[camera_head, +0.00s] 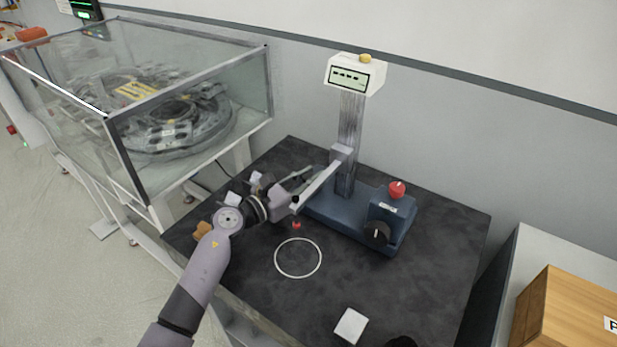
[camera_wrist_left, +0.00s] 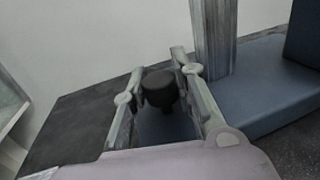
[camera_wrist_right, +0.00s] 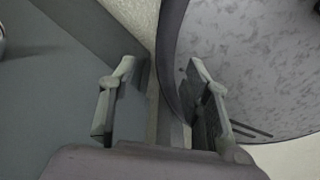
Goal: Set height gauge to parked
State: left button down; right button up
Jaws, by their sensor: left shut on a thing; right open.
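The height gauge stands on the dark table, with a blue base (camera_head: 345,215), a grey upright column (camera_head: 350,135) and a white display head (camera_head: 353,76) with dark marks. A pale slider arm (camera_head: 325,184) slants from the column to the lower left; a small red tip (camera_head: 297,225) shows below it. My left gripper (camera_head: 298,180) is at the base's left end, partly behind the slider arm. In the left wrist view its fingers are shut on a black knob (camera_wrist_left: 159,88). My right gripper (camera_wrist_right: 160,82) is open and empty in the right wrist view.
A red knob (camera_head: 397,189) and a black dial (camera_head: 376,234) are on the base's right part. A white ring (camera_head: 298,242) and a white card (camera_head: 350,326) lie on the black tabletop (camera_head: 440,260). A glass case (camera_head: 185,175) stands left, a wooden box (camera_head: 565,310) right.

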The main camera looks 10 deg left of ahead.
aim_at(361, 214)
pick_arm(q)
jog(key=s+d+p, duration=0.1)
jog(key=s+d, duration=0.1)
jog(key=d, duration=0.2)
jog(key=s+d+p, duration=0.1)
jog(key=d+p, duration=0.1)
jog(key=d, duration=0.3)
jog(key=s+d+p, duration=0.1)
jog(key=s+d, duration=0.1)
jog(key=d, duration=0.2)
jog(key=shift+s+d+p, duration=0.25)
jog(key=shift+s+p, duration=0.1)
jog(key=shift+p, duration=0.05)
jog(key=shift+f, duration=0.1)
jog(key=c, duration=1.7)
grip_release()
jog(key=o, duration=0.4)
jog(key=shift+d, duration=0.1)
jog(key=shift+a, duration=0.3)
jog(key=v, duration=1.1)
jog(key=shift+s+a, duration=0.2)
jog(key=shift+s, duration=0.1)
